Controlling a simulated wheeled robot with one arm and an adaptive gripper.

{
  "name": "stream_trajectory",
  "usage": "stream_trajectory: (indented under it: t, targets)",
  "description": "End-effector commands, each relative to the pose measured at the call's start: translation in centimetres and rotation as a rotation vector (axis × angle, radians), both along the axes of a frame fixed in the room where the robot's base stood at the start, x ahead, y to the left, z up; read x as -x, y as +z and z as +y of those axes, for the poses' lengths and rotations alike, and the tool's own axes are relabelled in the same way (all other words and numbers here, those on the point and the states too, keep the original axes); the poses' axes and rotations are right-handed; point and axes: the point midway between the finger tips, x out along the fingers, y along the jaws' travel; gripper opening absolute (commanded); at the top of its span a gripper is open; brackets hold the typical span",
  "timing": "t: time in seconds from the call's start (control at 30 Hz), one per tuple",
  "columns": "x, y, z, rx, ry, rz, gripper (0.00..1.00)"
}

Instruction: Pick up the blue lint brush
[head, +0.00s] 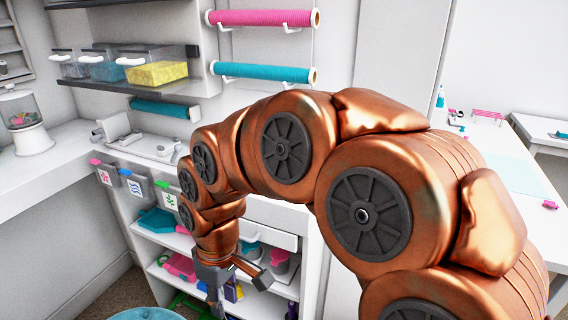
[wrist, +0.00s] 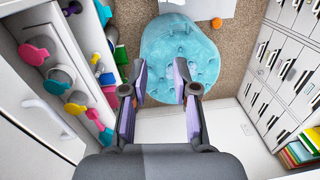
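I cannot make out for certain which thing is the blue lint brush. Small blue and teal things lie on the shelves of the white unit; in the wrist view one blue-teal piece (wrist: 107,78) lies on the shelf left of my gripper (wrist: 160,85). In the head view a folded teal thing (head: 157,220) lies on the upper shelf. My gripper (head: 238,284) hangs in front of the lower shelf, pointing down. In the wrist view its two purple-padded fingers are wide apart with nothing between them. My arm hides part of the shelves.
A round, tufted light-blue pouf (wrist: 180,58) stands on the brown carpet (wrist: 228,42) beyond the fingers. The white shelf unit (wrist: 62,62) with pink, teal and yellow things is close on the left. Grey-white cabinets (wrist: 285,70) stand on the right.

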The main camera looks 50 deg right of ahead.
Motion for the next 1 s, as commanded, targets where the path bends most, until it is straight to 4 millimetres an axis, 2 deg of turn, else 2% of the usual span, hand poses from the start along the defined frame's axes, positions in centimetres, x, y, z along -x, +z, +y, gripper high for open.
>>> stream_trajectory:
  t: [0.03,0.17,0.23,0.4,0.5,0.6,0.7,1.0]
  targets:
    - [-2.0,3.2,-1.7,-0.013,0.017,-0.046,0.29]
    - [-6.6,7.8,-7.1,-0.012,0.072,-0.182,0.29]
    - [-8.4,10.1,-10.7,0.003,0.091,-0.251,0.29]
    - [-10.6,14.4,-19.4,0.066,0.110,-0.381,0.29]
    - [-10.6,15.6,-23.2,0.100,0.111,-0.419,0.29]
    - [-10.5,16.3,-25.7,0.127,0.112,-0.443,0.29]
    - [-10.5,16.4,-26.8,0.141,0.112,-0.454,0.29]
    - [-11.4,14.1,-27.0,0.140,0.115,-0.453,0.29]
